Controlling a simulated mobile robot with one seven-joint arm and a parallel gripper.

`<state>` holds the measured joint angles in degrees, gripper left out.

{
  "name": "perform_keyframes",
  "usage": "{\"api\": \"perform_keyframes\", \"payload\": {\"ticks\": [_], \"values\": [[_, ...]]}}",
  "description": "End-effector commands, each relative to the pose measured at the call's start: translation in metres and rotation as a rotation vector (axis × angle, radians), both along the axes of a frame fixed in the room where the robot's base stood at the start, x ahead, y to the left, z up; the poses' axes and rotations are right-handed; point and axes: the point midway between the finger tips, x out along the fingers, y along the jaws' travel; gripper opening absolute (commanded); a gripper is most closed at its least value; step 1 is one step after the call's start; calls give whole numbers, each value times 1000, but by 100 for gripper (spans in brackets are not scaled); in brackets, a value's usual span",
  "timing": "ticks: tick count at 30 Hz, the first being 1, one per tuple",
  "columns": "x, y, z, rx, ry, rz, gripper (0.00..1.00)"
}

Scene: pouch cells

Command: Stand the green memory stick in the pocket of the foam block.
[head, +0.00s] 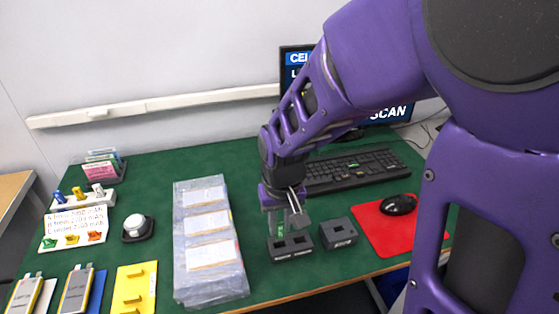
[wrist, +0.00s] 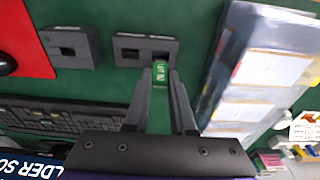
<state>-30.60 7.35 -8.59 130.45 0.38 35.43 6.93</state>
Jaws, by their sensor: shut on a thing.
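The green memory stick (head: 279,230) is held upright between the fingertips of my gripper (head: 285,218), which is shut on it. It also shows in the wrist view (wrist: 160,73), between the two dark fingers (wrist: 161,85). The dark grey foam block (head: 292,254) lies on the green table mat right below; the wrist view shows it too (wrist: 145,42), with two pockets. The stick's lower end is at the block's left pocket in the head view, the right one in the wrist view. I cannot tell whether its tip is inside the pocket or just above it.
A second dark block (head: 338,233) stands close to the right. A clear-wrapped stack of packs (head: 211,250) lies to the left. A red mouse mat (head: 381,227) with a black mouse (head: 398,205) is at the right, and a keyboard (head: 350,170) is behind. The table's front edge is near.

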Motion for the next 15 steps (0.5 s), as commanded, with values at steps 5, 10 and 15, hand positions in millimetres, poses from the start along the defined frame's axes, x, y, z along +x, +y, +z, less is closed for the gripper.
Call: {"api": "perform_keyframes", "payload": {"ticks": [5,10,15], "values": [[0,0,-14,0,1,0,0],[0,0,-23,0,1,0,0],[0,0,-31,0,1,1,0]]}}
